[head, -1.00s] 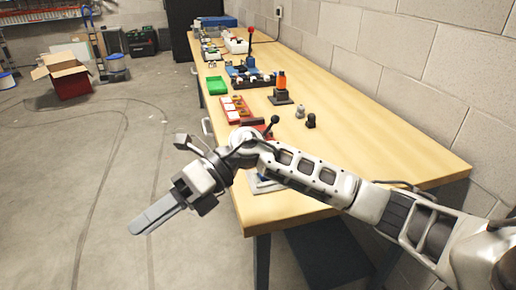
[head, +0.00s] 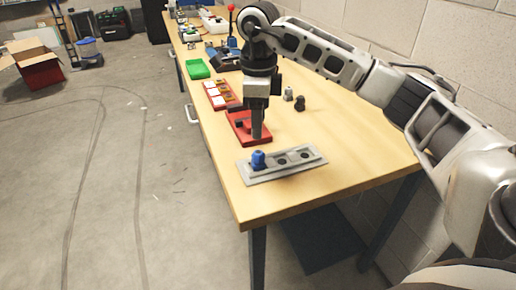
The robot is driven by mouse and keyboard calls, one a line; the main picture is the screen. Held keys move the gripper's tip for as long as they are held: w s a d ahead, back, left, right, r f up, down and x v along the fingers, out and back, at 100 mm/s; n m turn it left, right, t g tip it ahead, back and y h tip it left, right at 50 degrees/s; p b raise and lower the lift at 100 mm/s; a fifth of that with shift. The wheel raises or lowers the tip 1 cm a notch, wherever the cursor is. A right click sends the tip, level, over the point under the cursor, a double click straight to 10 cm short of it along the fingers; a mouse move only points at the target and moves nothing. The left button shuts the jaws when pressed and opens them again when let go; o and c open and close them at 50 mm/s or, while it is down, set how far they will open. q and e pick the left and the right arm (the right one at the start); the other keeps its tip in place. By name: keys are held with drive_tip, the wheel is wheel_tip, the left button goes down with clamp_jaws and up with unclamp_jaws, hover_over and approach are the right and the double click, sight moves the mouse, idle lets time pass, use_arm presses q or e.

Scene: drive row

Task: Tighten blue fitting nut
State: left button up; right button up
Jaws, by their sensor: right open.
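The blue fitting nut (head: 258,159) stands at the left end of a grey plate (head: 288,167) near the front of the wooden table. The plate has dark round recesses to the right of the nut. My right gripper (head: 257,138) points straight down, just behind and above the nut in the picture, apart from it. It is open and empty, though its fingers overlap from this side. It hides part of a red fixture (head: 242,131) behind it. My left gripper is out of view.
A red tray with pale tiles (head: 222,95) and a green bin (head: 196,69) stand farther back along the wooden table (head: 345,140). Small grey and black knobs (head: 300,103) stand right of my gripper. A block wall borders the right side. The table's front right is clear.

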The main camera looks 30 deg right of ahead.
sight(258, 152)
wheel_tip(258, 152, down, 8)
drive_tip(key=shift+f, duration=0.25)
drive_tip(key=c, duration=1)
